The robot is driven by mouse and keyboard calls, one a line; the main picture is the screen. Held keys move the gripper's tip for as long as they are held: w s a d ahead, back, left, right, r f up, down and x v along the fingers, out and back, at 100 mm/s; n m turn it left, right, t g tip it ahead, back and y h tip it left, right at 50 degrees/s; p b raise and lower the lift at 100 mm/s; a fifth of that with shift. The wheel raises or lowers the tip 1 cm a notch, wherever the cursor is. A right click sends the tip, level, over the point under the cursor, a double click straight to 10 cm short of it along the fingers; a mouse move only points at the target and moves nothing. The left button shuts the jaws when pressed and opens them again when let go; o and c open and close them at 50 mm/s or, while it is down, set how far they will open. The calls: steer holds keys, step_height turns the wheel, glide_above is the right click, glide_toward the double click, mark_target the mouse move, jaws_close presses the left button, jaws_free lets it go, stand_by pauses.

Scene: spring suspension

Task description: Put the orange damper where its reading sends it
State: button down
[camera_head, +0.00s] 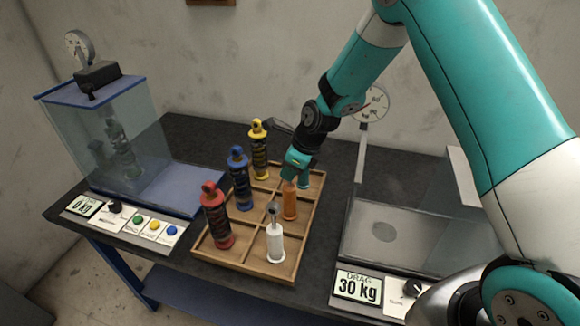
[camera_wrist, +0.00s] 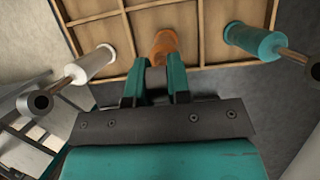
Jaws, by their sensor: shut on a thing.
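The orange damper (camera_head: 289,203) stands upright at a compartment of the wooden tray (camera_head: 240,262); I cannot tell if it is slightly raised. My gripper (camera_head: 291,177) is shut on its upper end. In the wrist view the orange damper (camera_wrist: 165,44) shows beyond my gripper's fingers (camera_wrist: 163,88), which hide its top. The display on the right-hand rig (camera_head: 385,235) reads "DRAG 30 kg" (camera_head: 358,288). The left-hand rig (camera_head: 125,150) has a display (camera_head: 84,207) reading 0 kg.
The tray also holds a white damper (camera_head: 275,243), a teal damper (camera_wrist: 255,42), and red (camera_head: 217,222), blue (camera_head: 240,183) and yellow (camera_head: 260,155) spring units. Green, yellow and blue buttons (camera_head: 154,226) sit before the left-hand rig. Dark bench (camera_head: 325,200) shows right of the tray.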

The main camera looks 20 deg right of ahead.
steer(key=shift+f, duration=0.15)
steer(key=c, duration=1.1)
jaws_free()
steer(key=b+v, duration=0.3)
steer(key=v, duration=0.9)
steer(key=s+a+r+n+g, duration=0.1)
steer(key=s+a+r+n, duration=0.1)
steer(key=s+n, duration=0.7)
steer(key=s+a+r+n, duration=0.3)
steer(key=s+r+n, duration=0.1)
steer(key=s+n, duration=0.6)
steer(key=s+a+r+n+g, duration=0.1)
steer(key=s+a+r+n, duration=0.2)
steer(key=s+n, duration=0.6)
steer(key=shift+s+a+r+n+g+y, duration=0.1)
steer(key=shift+s+n+g+y, duration=0.1)
steer(key=shift+n, duration=0.9)
steer(key=shift+s+a+r+n+g+y, duration=0.1)
steer(key=shift+s+n, duration=0.05)
steer(key=shift+n, duration=0.95)
